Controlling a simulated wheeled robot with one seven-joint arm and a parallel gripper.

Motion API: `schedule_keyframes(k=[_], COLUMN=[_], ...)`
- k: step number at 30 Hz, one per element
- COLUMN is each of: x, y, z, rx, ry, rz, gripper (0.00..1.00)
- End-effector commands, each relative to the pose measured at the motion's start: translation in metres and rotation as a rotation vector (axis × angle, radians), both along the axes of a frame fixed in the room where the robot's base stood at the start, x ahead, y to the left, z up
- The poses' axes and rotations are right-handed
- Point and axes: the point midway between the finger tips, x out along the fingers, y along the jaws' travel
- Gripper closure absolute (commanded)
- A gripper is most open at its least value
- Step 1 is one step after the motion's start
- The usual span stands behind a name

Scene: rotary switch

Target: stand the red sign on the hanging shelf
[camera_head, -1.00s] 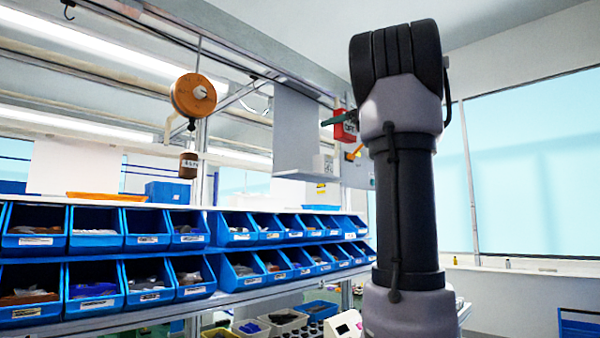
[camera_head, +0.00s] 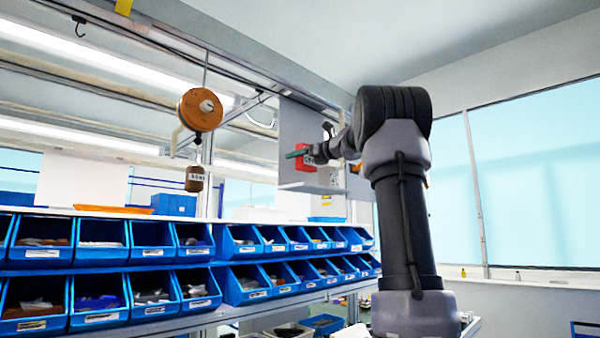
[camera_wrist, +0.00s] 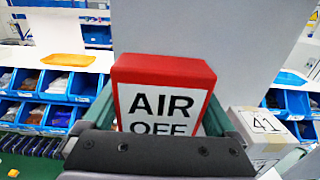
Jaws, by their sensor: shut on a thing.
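The red sign (camera_head: 305,158) is a block with a white face reading AIR OFF in the wrist view (camera_wrist: 165,100). My gripper (camera_wrist: 158,98) is shut on it, with a green finger at each side. In the head view my gripper (camera_head: 300,154) holds the sign upright in front of the grey back panel (camera_head: 297,122) of the hanging shelf (camera_head: 308,188). The sign is just above the shelf's ledge; I cannot tell whether its base touches. The sign's lower part is hidden in the wrist view by my gripper.
A white box marked 41 (camera_wrist: 262,132) stands to the right of the sign on the shelf; it also shows in the head view (camera_head: 328,178). An orange spool (camera_head: 200,110) with a hanging brown weight (camera_head: 194,179) is to the left. Blue bins (camera_head: 150,240) fill the racks below.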

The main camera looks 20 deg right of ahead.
Motion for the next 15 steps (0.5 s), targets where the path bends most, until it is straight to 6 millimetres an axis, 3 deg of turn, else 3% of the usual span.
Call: schedule_keyframes(k=[10, 15], x=[0.0, 0.004], y=[0.0, 0.002], z=[-0.039, -0.047], rx=[0.002, 0.001], ry=[0.003, 0.0], rz=[0.0, 0.002], gripper=[0.66, 0.66])
